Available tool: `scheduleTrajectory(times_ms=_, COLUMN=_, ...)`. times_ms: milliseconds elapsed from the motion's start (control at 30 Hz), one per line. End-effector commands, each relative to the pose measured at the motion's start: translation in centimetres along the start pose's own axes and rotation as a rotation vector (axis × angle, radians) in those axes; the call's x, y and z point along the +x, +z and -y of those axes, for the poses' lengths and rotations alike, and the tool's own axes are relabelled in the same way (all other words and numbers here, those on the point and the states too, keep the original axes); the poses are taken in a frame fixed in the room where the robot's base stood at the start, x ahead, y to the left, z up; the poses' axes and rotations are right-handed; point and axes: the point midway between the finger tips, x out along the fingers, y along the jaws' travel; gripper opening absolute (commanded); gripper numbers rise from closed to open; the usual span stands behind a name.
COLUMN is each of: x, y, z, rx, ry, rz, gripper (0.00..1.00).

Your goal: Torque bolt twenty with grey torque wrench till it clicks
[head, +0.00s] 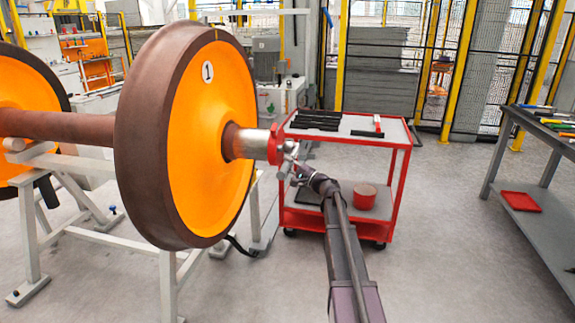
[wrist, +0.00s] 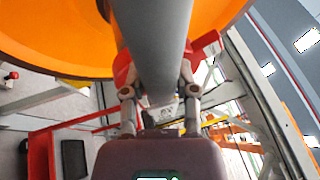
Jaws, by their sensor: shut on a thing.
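My gripper (head: 286,157) is at the outer end of the wheelset's axle, beside the red part (head: 274,145) on the silver axle end (head: 252,144). In the wrist view my gripper (wrist: 158,88) is shut with its fingers on both sides of a thick grey bar, which looks like the grey torque wrench (wrist: 155,40). The bar runs up the picture, across the red part (wrist: 124,70) and towards the orange wheel (wrist: 60,40). The wrench's far end is hidden, and in the head view it is hard to make out. Bolt twenty cannot be picked out.
A red trolley (head: 345,124) stands behind my arm, with black bars (head: 318,119) on top and a red pot (head: 365,197) below. A workbench (head: 540,122) with tools is at the right. The floor between is clear. White stands (head: 110,238) carry the wheelset.

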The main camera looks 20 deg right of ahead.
Motion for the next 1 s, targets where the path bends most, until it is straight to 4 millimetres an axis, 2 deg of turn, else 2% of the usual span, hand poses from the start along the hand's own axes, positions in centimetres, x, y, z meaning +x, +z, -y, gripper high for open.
scheduleTrajectory(times_ms=33, x=0.2, y=0.1, z=0.7, rx=0.011, ry=0.004, rz=-0.003, gripper=0.0)
scheduleTrajectory(times_ms=400, x=0.8, y=0.1, z=3.0, rx=0.135, ry=0.055, rz=-0.039, gripper=0.0)
scheduleTrajectory(times_ms=1000, x=1.0, y=0.0, z=3.4, rx=0.178, ry=0.072, rz=-0.052, gripper=0.0)
